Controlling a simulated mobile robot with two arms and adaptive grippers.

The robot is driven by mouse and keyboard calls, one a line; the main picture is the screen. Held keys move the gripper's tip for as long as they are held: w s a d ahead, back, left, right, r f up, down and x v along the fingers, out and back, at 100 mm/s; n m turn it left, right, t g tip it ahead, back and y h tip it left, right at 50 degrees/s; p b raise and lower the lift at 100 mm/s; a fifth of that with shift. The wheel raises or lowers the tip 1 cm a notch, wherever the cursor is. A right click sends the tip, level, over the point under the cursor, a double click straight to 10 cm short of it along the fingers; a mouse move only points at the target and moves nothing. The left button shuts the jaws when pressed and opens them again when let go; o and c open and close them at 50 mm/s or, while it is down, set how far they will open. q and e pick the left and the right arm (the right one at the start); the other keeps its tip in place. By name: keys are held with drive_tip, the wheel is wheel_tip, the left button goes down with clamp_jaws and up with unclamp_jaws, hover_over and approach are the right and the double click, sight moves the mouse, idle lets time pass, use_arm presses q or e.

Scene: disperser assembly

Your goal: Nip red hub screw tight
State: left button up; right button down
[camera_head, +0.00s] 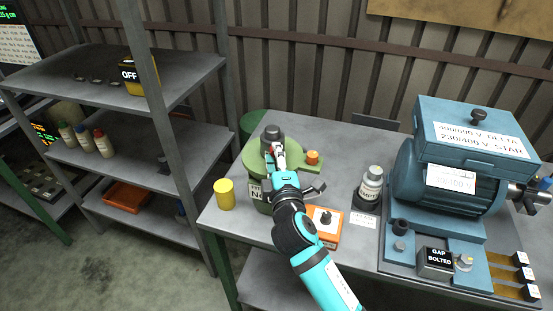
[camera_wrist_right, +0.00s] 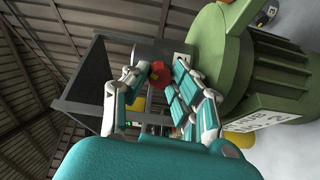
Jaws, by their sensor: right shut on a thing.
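The red hub screw (camera_wrist_right: 158,72) sits between the fingertips of my right gripper (camera_wrist_right: 161,74) in the right wrist view. It is at the side of a grey hub (camera_wrist_right: 150,52). In the head view my right gripper (camera_head: 276,156) reaches in over the green unit (camera_head: 252,158), and only a small bit of red shows by its fingertips. The gripper is shut on the red hub screw. The fingers hide part of the screw, and I cannot tell how deep it sits. The dark cap of the hub (camera_head: 271,133) rises just behind the fingertips. My left gripper is in neither view.
An orange knob (camera_head: 312,157) stands close right of the gripper. A yellow cylinder (camera_head: 224,194) is at the left table edge. An orange box (camera_head: 325,232), a white-labelled bottle (camera_head: 371,182) and a large blue motor (camera_head: 450,185) stand to the right. Grey shelves (camera_head: 110,95) are left.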

drive_tip(key=shift+f+m, duration=0.1)
drive_tip(key=shift+m, duration=0.5)
